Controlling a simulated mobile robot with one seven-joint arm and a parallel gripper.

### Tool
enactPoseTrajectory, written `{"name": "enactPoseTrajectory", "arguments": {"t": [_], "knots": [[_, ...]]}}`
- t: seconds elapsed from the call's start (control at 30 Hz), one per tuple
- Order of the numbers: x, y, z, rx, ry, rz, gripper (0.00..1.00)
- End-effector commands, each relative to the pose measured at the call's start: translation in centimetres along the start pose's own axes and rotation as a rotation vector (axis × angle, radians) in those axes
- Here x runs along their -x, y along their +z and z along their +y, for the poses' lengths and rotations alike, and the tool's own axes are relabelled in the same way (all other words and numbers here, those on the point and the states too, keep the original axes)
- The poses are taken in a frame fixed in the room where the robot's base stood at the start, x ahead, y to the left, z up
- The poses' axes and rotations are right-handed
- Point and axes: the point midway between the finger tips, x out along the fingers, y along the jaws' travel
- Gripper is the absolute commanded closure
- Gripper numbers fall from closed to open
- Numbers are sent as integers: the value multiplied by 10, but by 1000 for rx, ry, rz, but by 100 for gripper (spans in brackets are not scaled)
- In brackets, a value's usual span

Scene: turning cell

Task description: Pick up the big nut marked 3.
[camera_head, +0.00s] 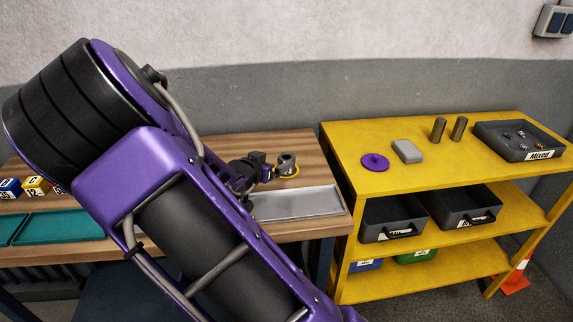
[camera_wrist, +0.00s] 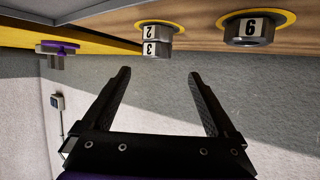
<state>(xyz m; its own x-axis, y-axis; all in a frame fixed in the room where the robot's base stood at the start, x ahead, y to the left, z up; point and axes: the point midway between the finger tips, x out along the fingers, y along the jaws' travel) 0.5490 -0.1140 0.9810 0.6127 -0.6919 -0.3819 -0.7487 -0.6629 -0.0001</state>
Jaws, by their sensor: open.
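The big nut marked 3 (camera_wrist: 157,49) is a grey metal hex nut with a white label. The wrist view is upside down, and this nut sits on top of a nut marked 2 (camera_wrist: 160,31) in a stack on a yellow ring. My gripper (camera_wrist: 160,73) is open and empty, its fingertips short of the stack and not visibly touching it. In the head view, my gripper (camera_head: 266,172) is beside a grey nut (camera_head: 287,161) on a yellow ring; its label is unreadable there.
Another big nut (camera_wrist: 246,29), marked 6 or 9, stands on its own ring beside the stack. A grey metal tray (camera_head: 296,205) lies at the wooden bench's front. A yellow shelf (camera_head: 345,165) on the right holds a purple knobbed disc (camera_head: 375,162) and a Mixed bin (camera_head: 520,150).

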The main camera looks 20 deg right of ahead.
Motion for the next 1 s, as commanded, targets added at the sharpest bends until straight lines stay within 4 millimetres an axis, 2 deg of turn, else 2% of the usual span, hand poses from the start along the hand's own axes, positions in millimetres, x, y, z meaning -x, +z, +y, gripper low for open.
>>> {"name": "enactPoseTrajectory", "arguments": {"t": [0.03,0.1,0.37,0.63,0.77,0.97,1.0], "knots": [[-12,2,1,1,4,1,7],[-23,2,1,0,2,1,7],[-41,1,1,-1,1,0,7],[-80,2,7,0,1,0,7],[-88,1,6,0,0,-1,7],[-88,0,6,0,-1,-1,7],[-88,0,6,0,-1,-1,11]]}}
